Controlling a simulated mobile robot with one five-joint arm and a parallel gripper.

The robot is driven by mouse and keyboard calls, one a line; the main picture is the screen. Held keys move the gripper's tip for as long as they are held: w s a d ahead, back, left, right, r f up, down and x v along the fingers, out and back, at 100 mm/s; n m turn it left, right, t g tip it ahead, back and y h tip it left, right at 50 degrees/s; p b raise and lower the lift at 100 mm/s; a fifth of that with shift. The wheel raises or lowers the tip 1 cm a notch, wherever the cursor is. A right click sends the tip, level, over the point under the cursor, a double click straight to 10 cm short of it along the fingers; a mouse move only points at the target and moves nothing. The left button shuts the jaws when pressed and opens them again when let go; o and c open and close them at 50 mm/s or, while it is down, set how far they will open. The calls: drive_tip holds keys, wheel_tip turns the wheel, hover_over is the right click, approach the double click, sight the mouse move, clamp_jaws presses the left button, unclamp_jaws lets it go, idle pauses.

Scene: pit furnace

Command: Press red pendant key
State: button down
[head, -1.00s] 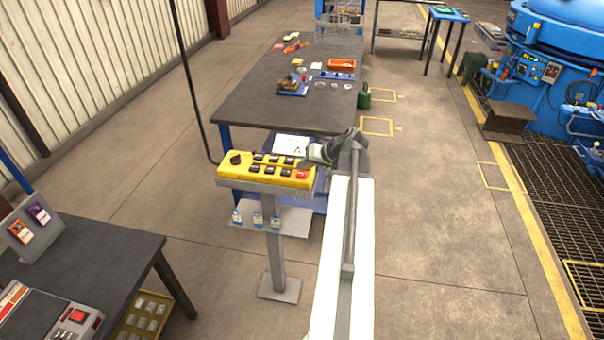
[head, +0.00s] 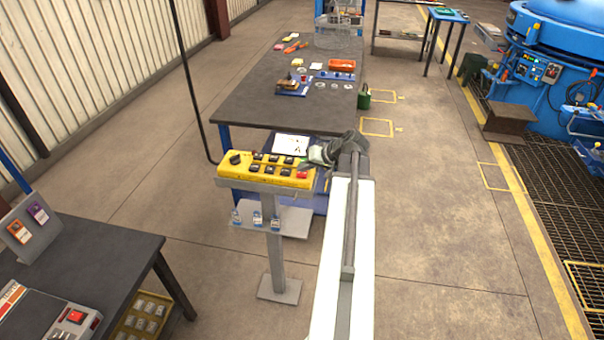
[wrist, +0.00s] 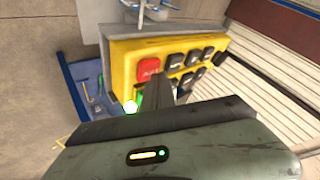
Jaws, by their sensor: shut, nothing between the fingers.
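The yellow pendant (head: 240,169) sits on a grey post and carries several black keys and a round black knob. Its red key (head: 302,174) is at the right end of the face. In the wrist view the red key (wrist: 149,68) shows a worn white label and stands beside the black keys. My gripper (head: 305,165) is at the pendant's right end, close by the red key. In the wrist view my gripper (wrist: 157,88) is shut and empty, its tips just below the red key in the picture. I cannot tell whether they touch it.
A dark workbench (head: 250,100) with parts stands behind the pendant. A second dark table (head: 100,255) is at the lower left. A hanging cable (head: 190,80) runs down to the pendant's left end.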

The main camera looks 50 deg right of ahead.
sight(304, 174)
drive_tip(key=shift+f+b, duration=0.3)
drive_tip(key=shift+f, duration=0.05)
drive_tip(key=shift+r, duration=0.1)
idle(0.4)
drive_tip(key=shift+r+p, duration=0.8)
drive_tip(key=shift+p, duration=0.1)
wheel_tip(304, 174, up, 5)
drive_tip(key=p, duration=0.5)
drive_tip(key=shift+r, duration=0.15)
